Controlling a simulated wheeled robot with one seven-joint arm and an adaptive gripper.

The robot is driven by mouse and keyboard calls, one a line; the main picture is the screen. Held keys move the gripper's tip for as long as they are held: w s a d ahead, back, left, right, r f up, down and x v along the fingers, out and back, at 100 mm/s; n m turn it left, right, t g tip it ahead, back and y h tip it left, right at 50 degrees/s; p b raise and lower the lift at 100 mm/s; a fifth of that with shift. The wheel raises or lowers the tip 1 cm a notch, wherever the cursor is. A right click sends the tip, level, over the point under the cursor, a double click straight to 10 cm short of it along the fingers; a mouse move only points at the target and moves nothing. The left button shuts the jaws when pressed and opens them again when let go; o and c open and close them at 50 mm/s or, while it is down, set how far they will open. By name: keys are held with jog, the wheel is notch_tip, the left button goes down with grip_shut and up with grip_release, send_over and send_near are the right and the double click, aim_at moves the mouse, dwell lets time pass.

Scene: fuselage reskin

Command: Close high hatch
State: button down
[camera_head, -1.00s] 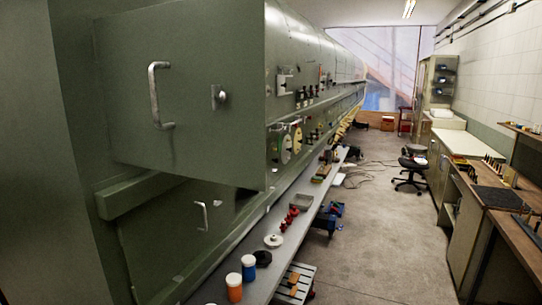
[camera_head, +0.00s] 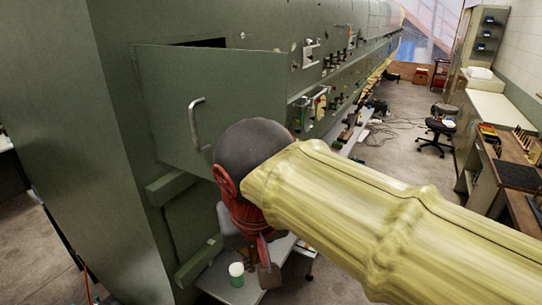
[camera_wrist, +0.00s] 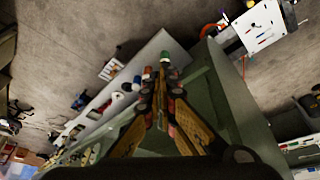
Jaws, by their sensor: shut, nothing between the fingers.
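The high hatch (camera_head: 240,85) is a green panel standing out from the green fuselage wall. A dark gap (camera_head: 200,42) shows behind its top edge, so it stands open. Its pale bar handle (camera_head: 196,125) is on the face toward me. My gripper (camera_head: 264,276) hangs low in front of the hatch, pointing down, apart from the handle. My wrist and forearm hide the hatch's lower right part. In the wrist view my gripper's fingers (camera_wrist: 163,88) come together at the tips, with nothing held between them.
A grey bench (camera_head: 232,285) runs along the wall below the hatch. A white-and-green jar (camera_head: 237,274) stands on it beside my gripper. The bench also shows in the wrist view (camera_wrist: 165,48). An office chair (camera_head: 438,124) and worktops (camera_head: 497,98) stand at right, with open floor between.

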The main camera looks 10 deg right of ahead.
notch_tip(320, 180, up, 19)
jog(key=m+h+p, duration=0.3)
jog(key=m+p, duration=0.2)
jog(key=m, duration=0.4)
jog(key=w+d+r+p+x, duration=0.1)
jog(key=x, duration=1)
jog(key=shift+w+d+f+g+p, duration=0.2)
jog(key=shift+w+f+g+p, duration=0.1)
jog(key=shift+p, duration=0.05)
